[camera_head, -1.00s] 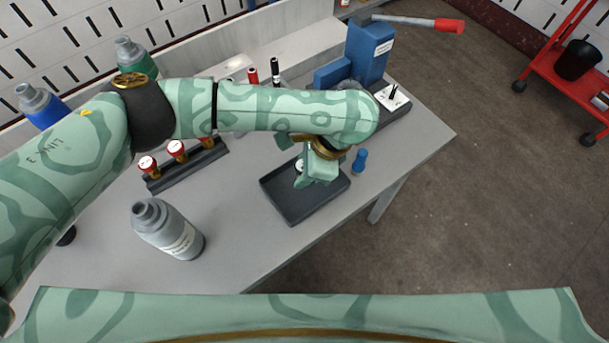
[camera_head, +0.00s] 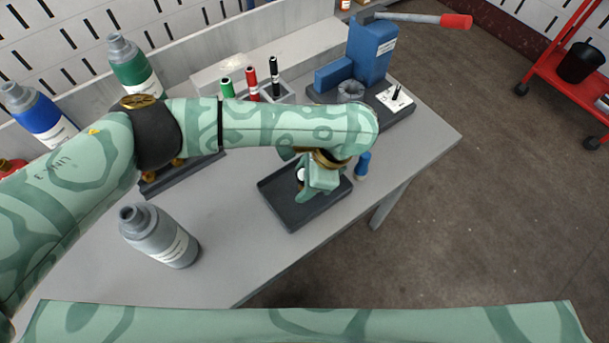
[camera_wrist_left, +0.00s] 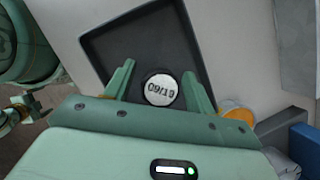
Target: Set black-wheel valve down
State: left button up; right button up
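The black-wheel valve (camera_wrist_left: 161,89) shows in the left wrist view as a round white face marked "09/19" with a dark rim. It sits between the two fingers of my left gripper (camera_wrist_left: 158,70). In the head view only its white face (camera_head: 300,175) shows, beside my left gripper (camera_head: 308,190). The fingers appear shut on its body below the wheel; the contact itself is hidden. The gripper points down inside the dark shallow tray (camera_head: 283,217). Whether the valve touches the tray floor cannot be told. My right gripper is in neither view.
A grey bottle (camera_head: 160,237) stands left of the tray. A dark rack (camera_head: 208,160) lies partly behind my arm. A blue handle-like item (camera_head: 362,165) stands close right of the tray. Markers (camera_head: 251,82) and a blue press (camera_head: 371,50) stand behind. Table front is clear.

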pick_arm(q)
jog(key=shift+r, duration=0.35)
jog(key=p+v, duration=0.6)
jog(key=v, duration=0.5)
jog(key=shift+d+r, duration=0.2)
jog(key=shift+r, duration=0.1)
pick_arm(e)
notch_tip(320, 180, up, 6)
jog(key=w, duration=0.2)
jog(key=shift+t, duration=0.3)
